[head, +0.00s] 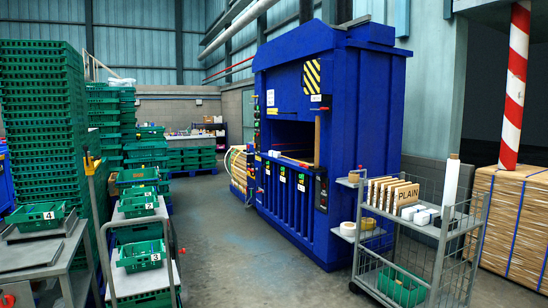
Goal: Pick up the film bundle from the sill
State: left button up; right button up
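A large blue baler-like machine (338,125) stands in the middle, with a dark opening in its front. The sill (288,160) is the lower edge of that opening and has a pale strip along it. I cannot make out a film bundle there at this distance. Neither of my grippers is in the head view.
A wire trolley (447,268) with card dividers and a white roll stands at front right. Carts with numbered green crates (141,257) stand at left, beside tall stacks of green crates (42,110). The grey floor (225,240) between them is clear.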

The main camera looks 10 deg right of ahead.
aim_at(272, 153)
jog(key=i+z, duration=0.2)
jog(key=i, duration=0.65)
jog(key=i+z, duration=0.15)
jog(key=i, duration=0.75)
jog(key=i+j+z, duration=0.2)
jog(key=i, duration=0.65)
jog(key=i+u, duration=0.1)
jog(key=i, duration=0.45)
jog(key=i+u, duration=0.1)
jog(key=i, duration=0.45)
jog(key=i+l+u, duration=0.1)
jog(key=i, duration=0.45)
jog(key=i+l+u, duration=0.1)
jog(key=i, duration=0.4)
jog(key=i+u, duration=0.4)
jog(key=i, duration=1.4)
jog(key=i+j+z, duration=0.15)
jog(key=i+z, duration=0.35)
jog(key=i+j+z, duration=0.3)
jog(key=z, duration=0.2)
jog(key=i+j+z, duration=0.3)
jog(key=j+z, duration=0.15)
jog(key=i+j+z, duration=0.2)
jog(key=j+z, duration=0.3)
